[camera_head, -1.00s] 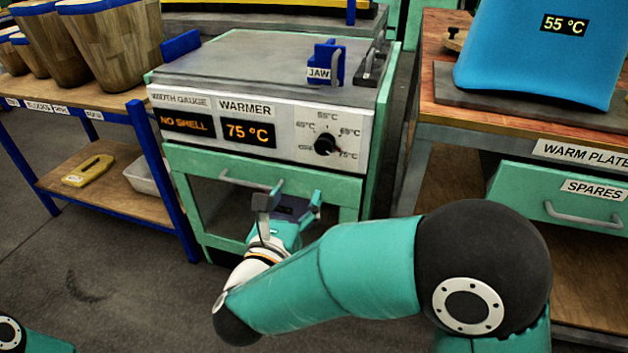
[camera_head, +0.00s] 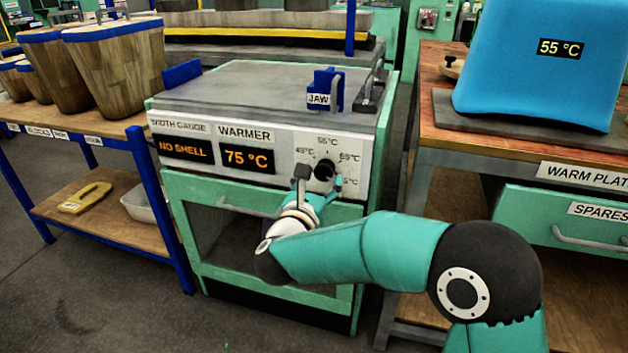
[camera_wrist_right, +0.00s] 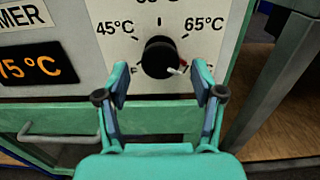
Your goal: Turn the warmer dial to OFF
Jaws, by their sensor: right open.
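The warmer dial (camera_head: 325,169) is a black round knob on the white panel of the green machine, ringed by temperature marks. In the right wrist view the dial (camera_wrist_right: 160,57) has its light pointer at the lower right, past the 65°C mark. The orange warmer display (camera_head: 247,159) reads 75 °C. My right gripper (camera_head: 318,184) is at the panel, just below the dial. In the wrist view the right gripper (camera_wrist_right: 160,82) is open, its fingertips to either side of the dial's lower part with gaps; contact is not visible. The OFF lettering is mostly hidden. My left gripper is out of view.
A green door with a grey handle (camera_wrist_right: 60,132) lies below the panel. A blue jaw block (camera_head: 326,92) stands on the machine top. The warm plate bench (camera_head: 480,145) is close on the right, and a blue-framed shelf (camera_head: 163,200) on the left.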

